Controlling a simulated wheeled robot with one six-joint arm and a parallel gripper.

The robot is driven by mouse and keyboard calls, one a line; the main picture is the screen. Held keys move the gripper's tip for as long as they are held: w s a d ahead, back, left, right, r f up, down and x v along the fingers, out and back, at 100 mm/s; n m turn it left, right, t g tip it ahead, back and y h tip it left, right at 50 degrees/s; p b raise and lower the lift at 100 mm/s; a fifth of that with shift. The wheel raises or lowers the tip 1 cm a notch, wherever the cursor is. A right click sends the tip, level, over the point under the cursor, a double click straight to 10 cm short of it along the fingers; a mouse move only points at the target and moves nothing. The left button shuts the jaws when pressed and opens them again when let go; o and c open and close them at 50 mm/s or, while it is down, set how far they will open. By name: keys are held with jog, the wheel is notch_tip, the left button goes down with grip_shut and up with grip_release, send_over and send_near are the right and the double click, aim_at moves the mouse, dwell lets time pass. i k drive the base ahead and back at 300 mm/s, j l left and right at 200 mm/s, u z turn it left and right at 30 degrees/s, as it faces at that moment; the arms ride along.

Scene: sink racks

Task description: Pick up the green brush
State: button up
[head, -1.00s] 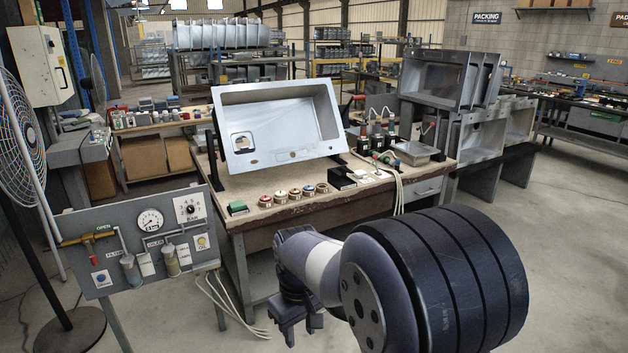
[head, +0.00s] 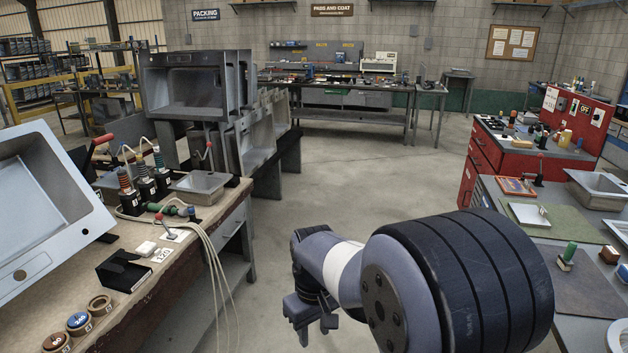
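A small upright object with a green handle on a pale base, which looks like the green brush (head: 567,255), stands on a dark grey mat on the workbench at the right. My gripper (head: 314,318) hangs over the open floor in the lower middle, pointing down. Its two fingers look apart, with nothing between them. It is well to the left of the brush and clear of both benches. My arm covers part of the lower right, including the near left edge of the right bench.
The right bench holds a green mat (head: 550,222), a white tray (head: 530,214), a metal sink (head: 597,188) and a brown block (head: 609,255). A red drawer cabinet (head: 482,172) stands behind. The left bench (head: 205,245) carries fittings and a large sink. The floor between is clear.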

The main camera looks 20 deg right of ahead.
aim_at(564, 261)
jog(key=i+l+z, duration=0.2)
jog(key=i+z, duration=0.6)
jog(key=i, duration=0.25)
jog(key=i+j+z, duration=0.1)
jog(key=i+z, duration=0.6)
jog(key=z, duration=0.15)
jog(key=i+z, duration=0.35)
jog(key=i+j+z, duration=0.2)
jog(key=z, duration=0.2)
jog(key=i+j+z, duration=0.2)
jog(key=z, duration=0.15)
jog(key=i+j+z, duration=0.1)
jog(key=i+z, duration=0.15)
jog(key=z, duration=0.2)
jog(key=i+j+z, duration=0.1)
jog(key=z, duration=0.35)
jog(key=i+j+z, duration=0.25)
jog(key=z, duration=0.2)
